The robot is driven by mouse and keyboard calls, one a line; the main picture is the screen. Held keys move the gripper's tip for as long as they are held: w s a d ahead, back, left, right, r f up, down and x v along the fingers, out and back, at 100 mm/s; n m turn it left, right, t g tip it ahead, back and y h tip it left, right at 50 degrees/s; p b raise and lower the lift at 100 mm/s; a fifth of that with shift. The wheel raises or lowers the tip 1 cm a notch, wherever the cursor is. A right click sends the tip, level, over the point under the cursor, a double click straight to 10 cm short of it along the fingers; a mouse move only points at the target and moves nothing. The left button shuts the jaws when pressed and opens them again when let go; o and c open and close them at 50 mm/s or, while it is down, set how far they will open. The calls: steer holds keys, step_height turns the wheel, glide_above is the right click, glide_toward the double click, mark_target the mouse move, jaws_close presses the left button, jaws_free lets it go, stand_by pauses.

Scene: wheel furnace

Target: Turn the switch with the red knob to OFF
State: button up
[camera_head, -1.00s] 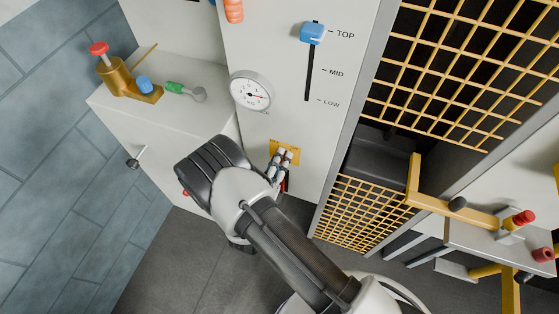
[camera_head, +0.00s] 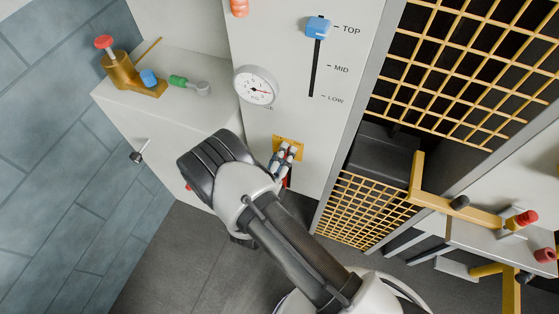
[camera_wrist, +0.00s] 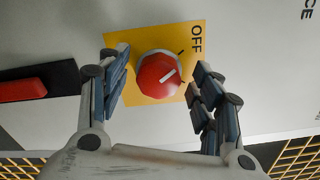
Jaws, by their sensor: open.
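The red knob (camera_wrist: 160,76) sits on a yellow plate (camera_wrist: 124,42) marked OFF in the wrist view. A white line on the knob slants and does not point straight at the OFF label. My gripper (camera_wrist: 162,92) is open, with one finger to the left of the knob and one to the right. A gap shows between the knob and the left finger; the right finger is close to it, and I cannot tell whether it touches. In the head view the yellow plate (camera_head: 289,141) shows behind my gripper (camera_head: 287,152), which hides most of the knob.
A black plate with a red bar (camera_wrist: 22,90) lies left of the yellow plate. A blue slider (camera_head: 318,27) and a round gauge (camera_head: 256,86) are above. A yellow grid (camera_head: 365,210) stands to the right.

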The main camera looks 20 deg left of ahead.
steer(key=s, duration=1.2)
steer(key=shift+a, duration=0.45)
steer(key=w+d+r+m+g+h, duration=0.4)
steer(key=w+d+r+m+h, duration=0.2)
steer(key=d+r+m+h, duration=0.4)
steer(key=s+d+r+m+g, duration=0.2)
steer(key=d+r+m+g, duration=0.75)
steer(key=d+m, duration=0.4)
steer(key=s+d+r+m+y, duration=0.2)
steer(key=s+r+m+y, duration=0.3)
steer(key=m, duration=0.7)
steer(key=s+d+r+m+y, duration=0.3)
steer(key=s+r+m+y, duration=0.3)
steer(key=m, duration=0.7)
steer(key=shift+s+r+y, duration=0.3)
steer(key=shift+s+r, duration=0.4)
steer(key=shift+r, duration=0.2)
